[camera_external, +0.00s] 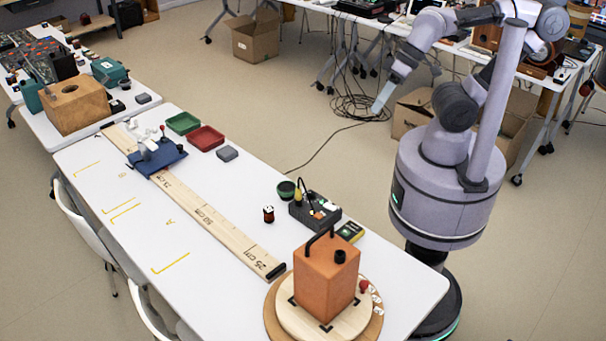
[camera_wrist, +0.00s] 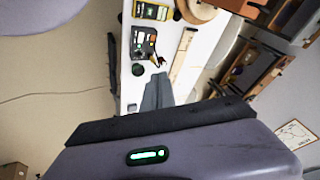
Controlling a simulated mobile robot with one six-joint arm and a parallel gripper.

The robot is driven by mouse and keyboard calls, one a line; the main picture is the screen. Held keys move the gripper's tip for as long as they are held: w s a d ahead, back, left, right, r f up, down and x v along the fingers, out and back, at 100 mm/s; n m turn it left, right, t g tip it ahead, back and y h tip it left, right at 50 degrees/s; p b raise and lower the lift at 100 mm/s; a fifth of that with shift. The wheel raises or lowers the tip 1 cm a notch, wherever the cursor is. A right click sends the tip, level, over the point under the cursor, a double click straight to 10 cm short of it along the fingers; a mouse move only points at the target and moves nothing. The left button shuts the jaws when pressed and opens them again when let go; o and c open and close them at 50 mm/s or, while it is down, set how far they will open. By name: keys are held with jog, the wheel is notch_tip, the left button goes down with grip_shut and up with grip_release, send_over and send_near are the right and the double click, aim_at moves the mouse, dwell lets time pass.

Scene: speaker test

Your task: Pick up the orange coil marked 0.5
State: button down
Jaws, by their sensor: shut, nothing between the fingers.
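A small dark coil-like piece with red-orange and white on it (camera_external: 268,214) stands on the white table, left of the black control box, in the external view. Its marking is too small to read, so I cannot tell if it is the coil marked 0.5. I cannot make it out in the wrist view. My gripper (camera_external: 382,98) is raised over the floor beyond the table's right edge, well away from that piece. Its fingers are together and empty, and they also show in the wrist view (camera_wrist: 157,92).
The black control box (camera_external: 315,210), a dark green cup (camera_external: 286,190) and a yellow-edged meter (camera_external: 350,232) stand nearby. A tall orange speaker box (camera_external: 326,278) stands on a round wooden turntable (camera_external: 272,318). A long wooden ruler board (camera_external: 215,222) crosses the table.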

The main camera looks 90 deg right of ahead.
jog(key=c, duration=2.2)
grip_release()
jog(key=c, duration=0.9)
grip_release()
jog(key=shift+c, duration=0.2)
jog(key=shift+w, duration=0.1)
